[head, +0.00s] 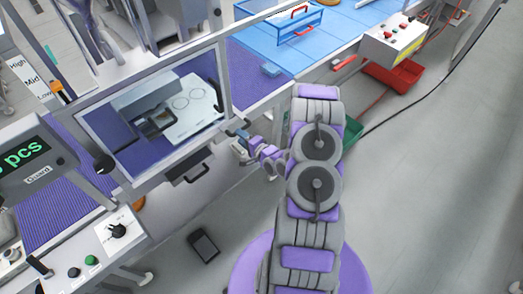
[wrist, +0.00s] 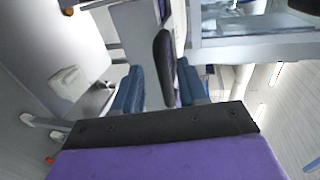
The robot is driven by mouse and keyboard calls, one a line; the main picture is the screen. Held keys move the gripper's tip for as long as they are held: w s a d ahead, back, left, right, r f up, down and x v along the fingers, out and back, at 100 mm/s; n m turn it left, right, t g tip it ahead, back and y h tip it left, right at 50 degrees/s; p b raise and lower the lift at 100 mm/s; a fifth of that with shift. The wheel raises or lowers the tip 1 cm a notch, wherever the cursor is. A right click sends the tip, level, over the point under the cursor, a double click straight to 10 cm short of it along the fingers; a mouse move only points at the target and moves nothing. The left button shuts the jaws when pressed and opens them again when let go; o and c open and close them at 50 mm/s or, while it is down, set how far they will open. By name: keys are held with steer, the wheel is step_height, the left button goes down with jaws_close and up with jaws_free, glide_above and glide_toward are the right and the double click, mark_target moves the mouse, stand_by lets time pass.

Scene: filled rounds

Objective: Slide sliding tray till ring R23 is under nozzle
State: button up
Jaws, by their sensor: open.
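The white sliding tray (head: 190,121) shows through the window of the machine, with two thin ring outlines on it. No R23 label is readable, so I cannot tell which ring it is. A dark grey head (head: 155,120), perhaps holding the nozzle, is left of the rings; its tip is hidden. My gripper (head: 238,138) is at the machine's lower right corner, outside the window. In the wrist view, its blue fingers (wrist: 160,88) are apart, with a black handle (wrist: 165,60) showing between them. I cannot tell whether they touch it.
The window frame (head: 227,75) has a black handle on its right side. A control box (head: 112,232) with a knob and buttons stands at lower left. A red bin (head: 395,78) is at upper right. Grey floor is open at right.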

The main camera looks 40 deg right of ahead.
steer(key=s+d+r+b, duration=0.2)
steer(key=s+d+b, duration=0.2)
steer(key=s, duration=0.9)
steer(key=x, duration=0.5)
steer(key=b+x, duration=0.1)
steer(key=x, duration=0.5)
steer(key=a+r+b+x, duration=0.1)
steer(key=x, duration=0.5)
steer(key=shift+w, duration=0.2)
steer(key=shift+w+d+f, duration=0.1)
steer(key=shift+w+d, duration=0.05)
steer(key=shift+w, duration=0.1)
steer(key=shift+d, duration=0.1)
